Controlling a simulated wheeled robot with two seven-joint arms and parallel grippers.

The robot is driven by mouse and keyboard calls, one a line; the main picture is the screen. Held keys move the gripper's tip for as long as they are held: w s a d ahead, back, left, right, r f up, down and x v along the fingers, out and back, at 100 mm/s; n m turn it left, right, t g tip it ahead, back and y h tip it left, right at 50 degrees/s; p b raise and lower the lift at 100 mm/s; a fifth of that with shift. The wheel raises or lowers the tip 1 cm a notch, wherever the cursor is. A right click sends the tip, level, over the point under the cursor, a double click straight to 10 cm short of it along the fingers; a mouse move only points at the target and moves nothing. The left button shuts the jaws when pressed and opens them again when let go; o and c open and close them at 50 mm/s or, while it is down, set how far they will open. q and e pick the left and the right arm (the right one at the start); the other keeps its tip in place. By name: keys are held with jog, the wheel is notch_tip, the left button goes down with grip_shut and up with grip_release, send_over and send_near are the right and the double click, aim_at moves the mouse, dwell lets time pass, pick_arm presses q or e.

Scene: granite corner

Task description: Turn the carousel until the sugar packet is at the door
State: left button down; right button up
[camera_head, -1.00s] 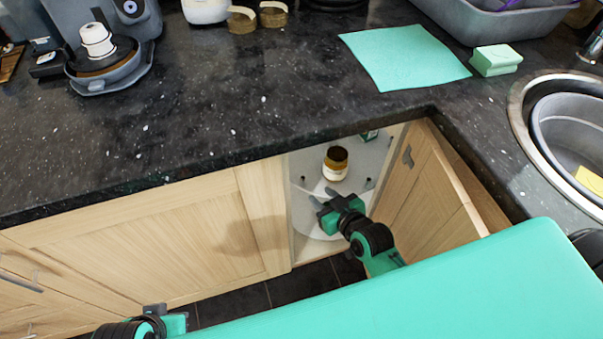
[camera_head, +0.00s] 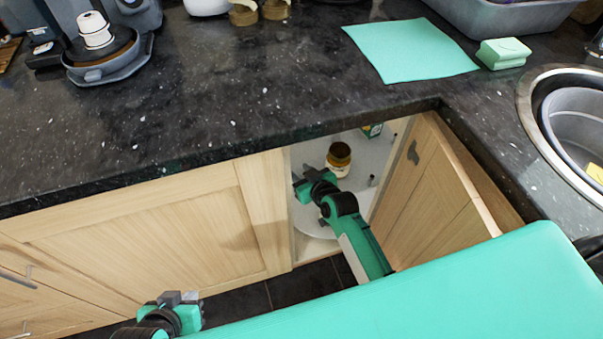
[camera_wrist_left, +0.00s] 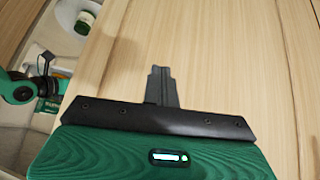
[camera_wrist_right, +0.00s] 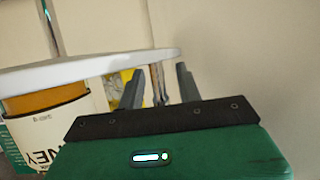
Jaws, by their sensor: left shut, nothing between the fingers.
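The white carousel (camera_head: 375,152) shows inside the open corner cabinet. A brown jar (camera_head: 339,158) stands on it, with a green box (camera_head: 372,130) behind. My right gripper (camera_head: 303,183) reaches into the cabinet at the left of the opening. In the right wrist view its fingers (camera_wrist_right: 160,86) are apart, with a thin upright post (camera_wrist_right: 158,82) between or just beyond them; contact cannot be told. A yellow-and-white item (camera_wrist_right: 117,88) is partly hidden behind the fingers; I cannot tell whether it is the sugar packet. My left gripper (camera_head: 180,298) is shut and empty outside the cabinet.
The open wooden door (camera_head: 435,190) bounds the opening on the right, and a cabinet front (camera_head: 150,230) on the left. The dark counter (camera_head: 230,90) overhangs it. A turquoise cloth (camera_head: 410,50), a sponge (camera_head: 503,53) and a sink (camera_head: 580,120) are on top.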

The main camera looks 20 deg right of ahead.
grip_shut()
